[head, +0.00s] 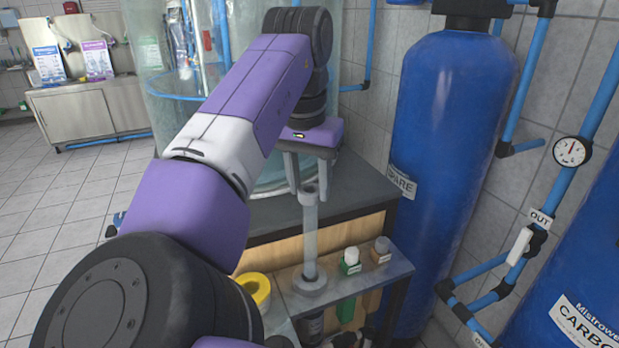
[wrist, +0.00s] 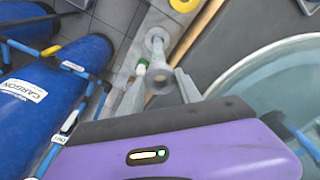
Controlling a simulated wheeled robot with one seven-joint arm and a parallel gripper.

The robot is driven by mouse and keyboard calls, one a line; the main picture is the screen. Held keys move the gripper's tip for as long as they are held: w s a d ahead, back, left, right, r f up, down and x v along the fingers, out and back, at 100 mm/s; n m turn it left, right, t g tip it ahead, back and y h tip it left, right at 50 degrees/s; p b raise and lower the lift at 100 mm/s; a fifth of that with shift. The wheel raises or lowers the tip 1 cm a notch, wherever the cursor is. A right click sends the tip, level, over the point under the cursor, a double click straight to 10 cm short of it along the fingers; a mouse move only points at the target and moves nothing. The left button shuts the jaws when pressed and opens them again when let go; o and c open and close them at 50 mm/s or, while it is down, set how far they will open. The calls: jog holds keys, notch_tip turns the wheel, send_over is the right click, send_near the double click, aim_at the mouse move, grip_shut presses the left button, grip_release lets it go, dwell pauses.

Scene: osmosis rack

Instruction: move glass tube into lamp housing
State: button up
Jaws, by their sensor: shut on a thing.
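My gripper (head: 308,193) points down above the small shelf, with its fingers on either side of the top of an upright, pale translucent tube (head: 310,232), which I take to be the glass tube. It is shut on the tube's collar. In the wrist view the collar (wrist: 160,77) shows as a grey ring between the fingers. The tube's lower end meets a round grey flanged base (head: 310,284) on the shelf; I cannot tell whether it rests in it or hangs just above. I cannot tell whether this base is the lamp housing; no other housing is clearly visible.
Two small capped bottles (head: 350,260) (head: 381,250) stand on the shelf right of the tube. A dark countertop (head: 345,185) is behind. A tall blue tank (head: 445,150) and blue pipes close in the right side.

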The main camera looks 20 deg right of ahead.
jog(key=shift+f, duration=1.45)
jog(key=b, duration=0.3)
send_over(310, 265)
jog(key=w, duration=0.1)
jog(key=shift+d+f, duration=0.2)
jog(key=shift+f, duration=3.7)
jog(key=shift+f+b, duration=0.95)
jog(key=shift+f, duration=2.9)
jog(key=shift+f, duration=0.45)
jog(key=shift+f, duration=0.35)
jog(key=shift+f, duration=0.55)
